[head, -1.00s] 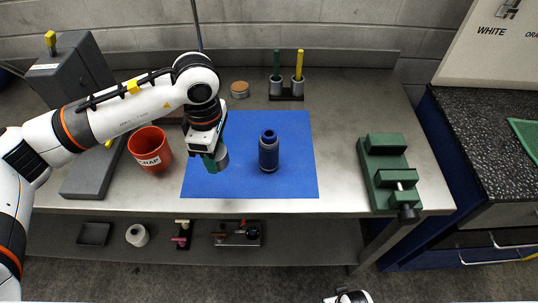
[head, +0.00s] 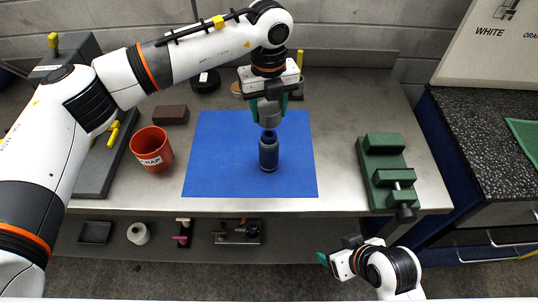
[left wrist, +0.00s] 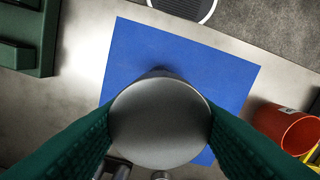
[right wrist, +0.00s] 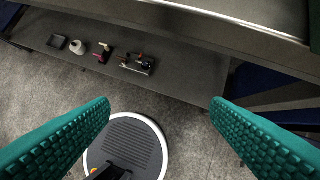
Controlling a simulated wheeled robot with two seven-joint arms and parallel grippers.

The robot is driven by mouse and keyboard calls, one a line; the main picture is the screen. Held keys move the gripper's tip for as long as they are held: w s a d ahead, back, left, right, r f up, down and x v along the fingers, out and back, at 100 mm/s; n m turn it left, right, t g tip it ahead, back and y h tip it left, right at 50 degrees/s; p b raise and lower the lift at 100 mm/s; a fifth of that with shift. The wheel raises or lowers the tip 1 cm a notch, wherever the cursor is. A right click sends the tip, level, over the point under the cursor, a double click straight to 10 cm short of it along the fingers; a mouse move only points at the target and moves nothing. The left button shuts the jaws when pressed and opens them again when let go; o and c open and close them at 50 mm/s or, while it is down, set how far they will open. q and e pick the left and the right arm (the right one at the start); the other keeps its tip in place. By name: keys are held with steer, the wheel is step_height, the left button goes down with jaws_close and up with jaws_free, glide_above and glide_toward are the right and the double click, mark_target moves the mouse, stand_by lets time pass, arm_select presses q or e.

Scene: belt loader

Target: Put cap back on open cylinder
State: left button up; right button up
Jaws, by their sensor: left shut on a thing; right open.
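The open cylinder (head: 268,155) is dark blue and grey and stands upright on the blue mat (head: 215,165). My left gripper (head: 269,108) is shut on a grey round cap (head: 269,113), held just above the cylinder's mouth. In the left wrist view the cap (left wrist: 160,122) sits between both green fingers and hides most of the cylinder. The head view does not clearly show whether cap and cylinder touch. My right gripper (head: 322,259) is low in front of the bench; in the right wrist view (right wrist: 160,115) it is open and empty.
A red scrap bin (head: 151,148) stands left of the mat. A green vise (head: 386,172) is at the right of the bench. A pen holder with a yellow marker (head: 300,60) is behind my left gripper. A lower shelf (head: 300,243) holds several small items.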

mark_target(268, 150)
arm_select(q)
steer(key=shift+w, duration=0.1)
arm_select(e)
steer(key=w+a+r+t+y, duration=0.1)
steer(key=w+a+t, duration=0.2)
steer(key=w+a, duration=0.1)
steer(key=w+a+r+t+y, duration=0.2)
steer(key=w+a+t, duration=0.2)
steer(key=w+a, duration=0.1)
steer(key=w+a+r+t+y, duration=0.1)
steer(key=w+a+t, duration=0.3)
steer(key=a, duration=0.2)
steer(key=shift+w+r+n+y, duration=0.15)
steer(key=shift+r+n+y, duration=0.05)
steer(key=shift+n+y, duration=0.2)
steer(key=shift+w+d+f+m+t+h, duration=0.1)
steer(key=shift+w+f+m+t+h, duration=0.1)
steer(key=shift+w+m+t+h, duration=0.3)
steer(key=shift+w+d+f+m+t+h, duration=0.15)
steer(key=shift+d+f+m+h, duration=0.15)
steer(key=shift+h, duration=0.3)
steer(key=shift+s+d+f+m+t+h, duration=0.1)
steer(key=shift+d+f+m+t+h, duration=0.15)
steer(key=shift+h, duration=0.35)
steer(key=shift+w+a+r, duration=0.1)
steer(key=shift+w+r, duration=0.05)
steer(key=shift+w, duration=0.05)
steer(key=x, duration=1.1)
steer(key=shift+w, duration=0.35)
